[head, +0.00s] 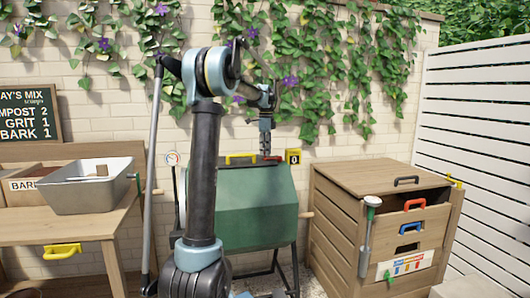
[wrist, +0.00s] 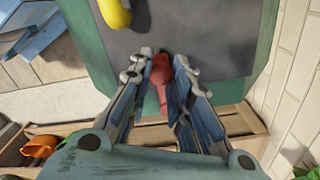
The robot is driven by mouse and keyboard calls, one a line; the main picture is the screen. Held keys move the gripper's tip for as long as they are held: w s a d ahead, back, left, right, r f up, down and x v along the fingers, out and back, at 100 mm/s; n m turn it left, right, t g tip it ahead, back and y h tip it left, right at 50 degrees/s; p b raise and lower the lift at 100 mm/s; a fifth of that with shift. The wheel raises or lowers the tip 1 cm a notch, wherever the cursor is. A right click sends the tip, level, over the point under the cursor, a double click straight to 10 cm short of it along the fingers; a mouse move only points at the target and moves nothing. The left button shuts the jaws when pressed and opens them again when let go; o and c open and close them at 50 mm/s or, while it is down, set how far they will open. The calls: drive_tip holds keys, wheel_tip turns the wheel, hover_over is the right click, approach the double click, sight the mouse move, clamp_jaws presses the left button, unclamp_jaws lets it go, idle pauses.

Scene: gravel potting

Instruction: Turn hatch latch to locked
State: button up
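The green drum (head: 255,208) stands against the wall in the head view, with a dark hatch panel (wrist: 215,45) on top in the wrist view. The red hatch latch (wrist: 161,75) lies between my fingertips in the wrist view. My gripper (wrist: 161,68) points down over the drum's top, and its fingers are drawn in close against both sides of the latch. In the head view my gripper (head: 266,153) is small, and the latch cannot be made out clearly. Which way the latch is set is hard to tell.
A yellow handle (head: 241,157) is on the drum's top, left of my gripper. A yellow marker (head: 293,157) stands behind. A wooden bin (head: 375,215) with coloured handles is at right. A workbench with a grey tub (head: 92,187) is at left.

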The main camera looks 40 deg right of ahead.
drive_tip(key=o, duration=0.5)
drive_tip(key=shift+c, duration=0.2)
wheel_tip(320, 180, up, 12)
idle(0.7)
